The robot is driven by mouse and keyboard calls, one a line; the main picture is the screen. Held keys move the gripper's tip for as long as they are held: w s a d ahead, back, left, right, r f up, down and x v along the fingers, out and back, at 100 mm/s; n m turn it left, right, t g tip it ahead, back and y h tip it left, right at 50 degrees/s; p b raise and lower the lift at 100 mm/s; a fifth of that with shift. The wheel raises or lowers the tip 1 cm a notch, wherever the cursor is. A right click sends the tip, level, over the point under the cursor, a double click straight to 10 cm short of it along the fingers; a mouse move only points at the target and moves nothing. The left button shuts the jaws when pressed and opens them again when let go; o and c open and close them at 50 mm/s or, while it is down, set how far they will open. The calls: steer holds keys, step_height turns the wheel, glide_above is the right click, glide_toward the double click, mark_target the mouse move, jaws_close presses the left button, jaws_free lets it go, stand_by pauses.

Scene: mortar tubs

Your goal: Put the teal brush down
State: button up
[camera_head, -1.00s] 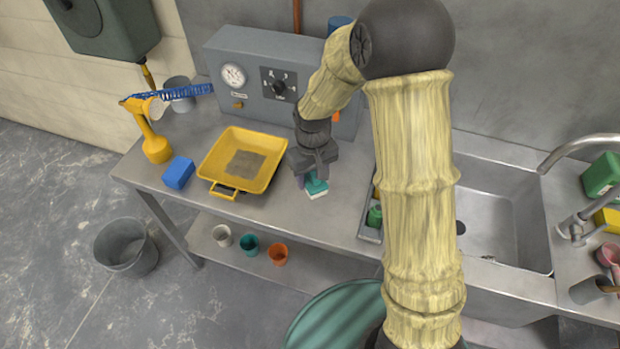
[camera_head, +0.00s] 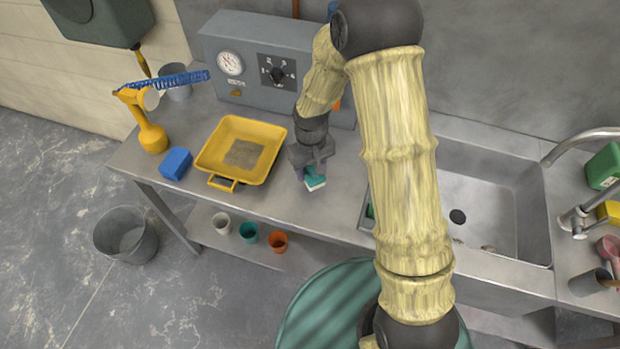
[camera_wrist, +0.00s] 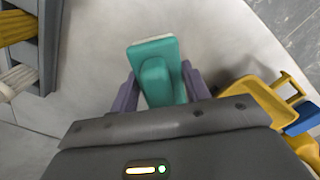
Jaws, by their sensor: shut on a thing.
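The teal brush (camera_head: 315,178) has a teal body with a pale underside. My gripper (camera_head: 306,172) is shut on it, over the metal worktop (camera_head: 338,190) to the right of the yellow tray. In the wrist view the brush (camera_wrist: 158,72) sits between the two purple-grey fingers of my gripper (camera_wrist: 158,92), with its far end sticking out past them. The brush is low over the worktop; I cannot tell whether it touches the surface.
The yellow tray (camera_head: 214,158) and a blue block (camera_head: 175,163) lie to the left. A grey gauge box (camera_head: 235,90) stands behind. The sink (camera_head: 500,220) is to the right. A dark rack (camera_wrist: 45,60) shows at the wrist view's left. Bare worktop surrounds the brush.

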mark_target(311, 180)
steer(key=shift+f, duration=0.4)
steer(key=shift+f, duration=0.1)
steer(key=shift+f+p, duration=0.35)
steer(key=shift+f, duration=1.6)
steer(key=shift+f, duration=0.1)
steer(key=o, duration=1.3)
step_height(311, 180, up, 12)
steer(key=shift+r+b, duration=0.1)
steer(key=shift+b, duration=0.85)
